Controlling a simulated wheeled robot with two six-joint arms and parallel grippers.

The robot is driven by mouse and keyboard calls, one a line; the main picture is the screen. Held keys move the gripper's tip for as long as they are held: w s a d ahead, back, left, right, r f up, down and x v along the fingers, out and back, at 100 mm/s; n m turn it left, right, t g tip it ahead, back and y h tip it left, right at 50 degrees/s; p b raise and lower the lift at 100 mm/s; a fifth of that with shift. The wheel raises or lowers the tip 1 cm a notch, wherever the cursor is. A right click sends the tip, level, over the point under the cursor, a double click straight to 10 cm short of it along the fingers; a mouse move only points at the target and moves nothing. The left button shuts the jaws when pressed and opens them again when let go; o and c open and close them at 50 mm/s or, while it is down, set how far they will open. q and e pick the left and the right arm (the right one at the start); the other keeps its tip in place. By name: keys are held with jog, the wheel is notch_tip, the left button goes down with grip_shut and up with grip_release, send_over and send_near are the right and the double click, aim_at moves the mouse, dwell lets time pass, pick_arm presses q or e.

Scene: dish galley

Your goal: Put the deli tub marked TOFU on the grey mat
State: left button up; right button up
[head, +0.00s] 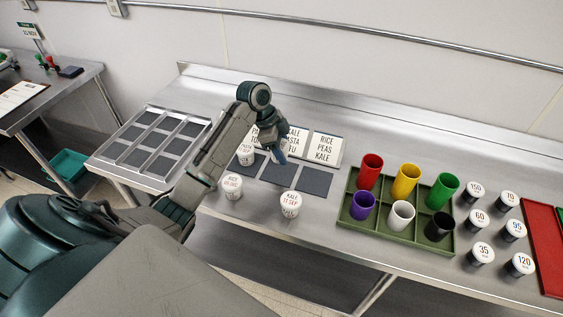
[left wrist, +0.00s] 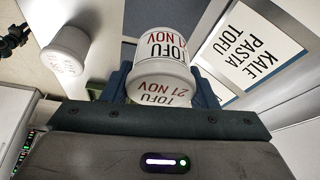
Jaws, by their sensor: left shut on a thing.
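My left gripper (head: 270,148) is over the row of dark grey mats, in front of the standing cards. In the left wrist view its blue fingers (left wrist: 160,85) are shut on a white deli tub marked TOFU 21 NOV (left wrist: 162,65). In the head view the hand hides most or all of this tub. The mats are a left one (head: 259,170), a middle one (head: 278,173) and a right one (head: 314,181). Whether the held tub touches a mat is unclear. My right gripper is not in view.
A white tub (head: 245,158) shows by the left mat, partly behind my arm. A RICE tub (head: 232,187) and a KALE tub (head: 290,204) stand in front. A green tray (head: 384,231) of coloured cups is right; a metal rack (head: 118,152) is left.

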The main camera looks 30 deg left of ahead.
pick_arm(q)
notch_tip(320, 180, down, 6)
jog(key=shift+r+p, duration=0.15)
jog(key=shift+p, duration=0.75)
jog(key=shift+f, duration=0.25)
jog(key=o, duration=1)
